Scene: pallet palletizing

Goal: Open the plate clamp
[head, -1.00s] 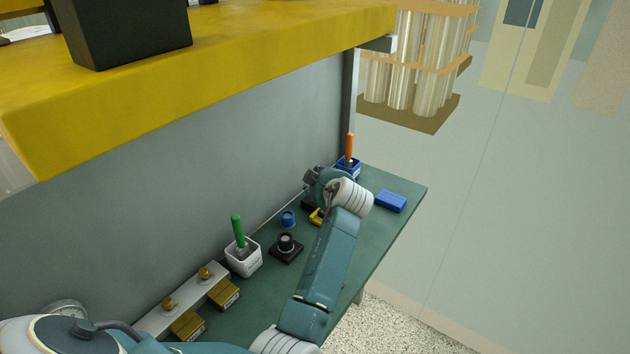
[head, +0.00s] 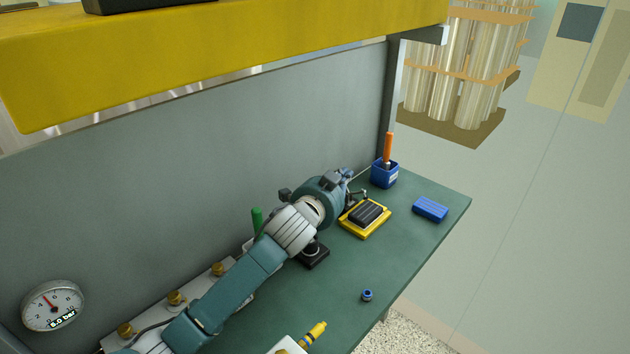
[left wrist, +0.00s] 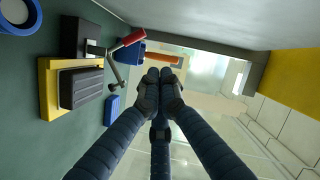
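The plate clamp is a yellow base with a dark block on it (head: 366,214), on the green bench near its far end. In the left wrist view it lies at the left (left wrist: 80,87), with a bent metal arm and a red handle (left wrist: 130,39). My left gripper (head: 349,174) is just behind and above the clamp. The handle is hard to make out in the head view. My right gripper is not in view.
A blue cup (head: 384,176) with an orange-handled tool (head: 389,147) stands just beyond the clamp. A blue block (head: 430,209) lies to its right. The grey back panel (head: 200,170) is close behind my arm.

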